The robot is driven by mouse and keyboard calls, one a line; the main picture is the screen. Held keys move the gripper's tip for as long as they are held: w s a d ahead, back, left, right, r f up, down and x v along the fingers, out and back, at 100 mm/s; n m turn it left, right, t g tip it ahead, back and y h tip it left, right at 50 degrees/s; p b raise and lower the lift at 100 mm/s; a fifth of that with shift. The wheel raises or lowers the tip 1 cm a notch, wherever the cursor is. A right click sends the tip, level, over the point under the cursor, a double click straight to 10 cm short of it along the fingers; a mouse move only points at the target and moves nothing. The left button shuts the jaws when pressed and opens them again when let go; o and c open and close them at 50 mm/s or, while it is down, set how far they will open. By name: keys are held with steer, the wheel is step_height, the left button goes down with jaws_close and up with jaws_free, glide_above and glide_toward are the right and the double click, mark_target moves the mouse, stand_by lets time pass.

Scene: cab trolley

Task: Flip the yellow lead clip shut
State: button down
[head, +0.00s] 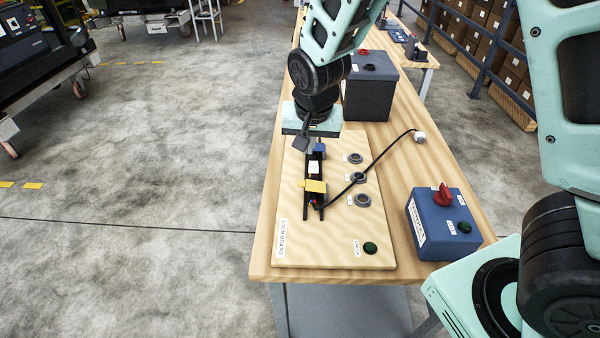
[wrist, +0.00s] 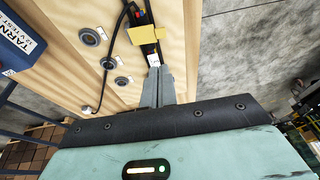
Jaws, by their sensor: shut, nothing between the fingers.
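The yellow lead clip (head: 315,186) is a flat yellow flap on the dark lead channel, near the channel's lower end. In the wrist view the yellow flap (wrist: 141,35) lies across the channel and juts out to the left. I cannot tell how far it is tilted. A white clip (head: 314,168) and a blue clip (head: 320,150) sit farther up the same channel. My gripper (head: 301,144) is over the board's far end, beside the blue clip. In the wrist view my gripper's fingers (wrist: 159,75) are together and empty, just short of the white clip (wrist: 154,60). The yellow clip is beyond it.
The pale loom board (head: 290,225) lies on a wooden table (head: 400,175). Three grey round fittings and a black cable (head: 385,153) are right of the channel. A blue box with a red knob (head: 440,225) stands right; a dark box (head: 370,95) stands behind.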

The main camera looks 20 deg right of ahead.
steer(key=p, duration=0.2)
glide_above(300, 182)
steer(key=s, duration=0.1)
steer(key=f, duration=0.9)
steer(key=shift+d+f, duration=0.2)
steer(key=shift+d, duration=0.1)
steer(key=shift+w+a+f+p, duration=0.15)
steer(key=shift+f+p, duration=0.3)
steer(key=shift+f, duration=0.5)
steer(key=shift+f, duration=0.1)
steer(key=shift+a+f+g+h+p, duration=0.3)
steer(key=shift+g+h, duration=0.1)
steer(key=shift+h, duration=0.6)
steer(key=shift+w+a+f+b, duration=0.1)
steer(key=shift+a+f+b, duration=0.05)
steer(key=shift+f+b, duration=0.25)
steer(key=shift+r, duration=0.2)
